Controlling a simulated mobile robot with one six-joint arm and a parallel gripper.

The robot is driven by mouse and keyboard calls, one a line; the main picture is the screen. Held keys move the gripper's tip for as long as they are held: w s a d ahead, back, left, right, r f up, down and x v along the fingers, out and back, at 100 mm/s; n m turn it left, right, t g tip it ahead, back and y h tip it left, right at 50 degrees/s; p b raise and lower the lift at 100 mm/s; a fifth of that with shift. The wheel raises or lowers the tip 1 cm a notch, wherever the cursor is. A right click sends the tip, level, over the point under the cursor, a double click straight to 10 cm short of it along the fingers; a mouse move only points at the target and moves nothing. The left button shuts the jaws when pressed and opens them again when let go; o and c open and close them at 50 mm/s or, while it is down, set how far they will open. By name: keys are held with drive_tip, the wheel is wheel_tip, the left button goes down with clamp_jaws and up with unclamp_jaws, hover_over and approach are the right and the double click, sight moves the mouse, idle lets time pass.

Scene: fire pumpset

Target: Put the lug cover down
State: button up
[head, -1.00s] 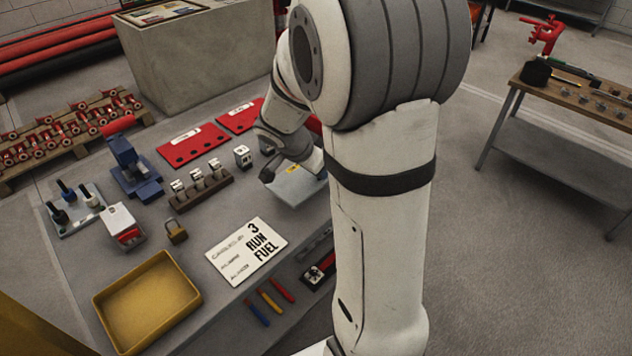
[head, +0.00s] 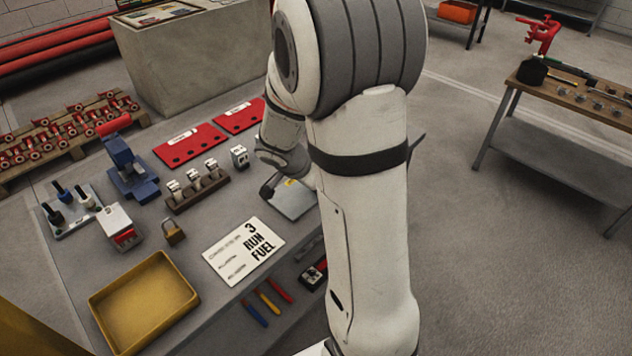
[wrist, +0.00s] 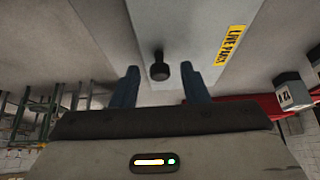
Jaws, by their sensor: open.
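The lug cover (head: 294,203) is a flat grey plate with a yellow label, lying on the bench near its right edge, partly hidden by my arm in the head view. In the wrist view the lug cover (wrist: 205,55) shows its yellow "LIVE PARTS" label and a black knob (wrist: 159,70). My gripper (wrist: 160,82) is open, one blue-grey finger on each side of the knob, with clear gaps between. It appears to hold nothing. In the head view my arm hides most of the gripper.
On the bench are red plates (head: 190,144), a block with small tagged pieces (head: 200,189), a white sign (head: 243,250), a padlock (head: 173,232) and an empty yellow tray (head: 145,305). A small "12 V" block (wrist: 293,92) stands to the right in the wrist view.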

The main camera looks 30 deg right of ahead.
drive_tip(key=shift+r, duration=0.1)
drive_tip(key=v, duration=1.2)
drive_tip(key=s+a+n+y, duration=0.2)
drive_tip(key=s+a+n, duration=0.1)
drive_tip(key=s+n, duration=0.4)
drive_tip(key=s+a+r+n+y, duration=0.1)
drive_tip(key=s+a+n+y, duration=0.2)
drive_tip(key=s+n, duration=0.4)
drive_tip(key=shift+s+a+r+y, duration=0.2)
drive_tip(key=shift+s+a+y, duration=0.15)
drive_tip(key=shift+s, duration=0.25)
drive_tip(key=r+p, duration=0.5)
drive_tip(key=shift+s+r, duration=0.15)
drive_tip(key=shift+s, duration=0.05)
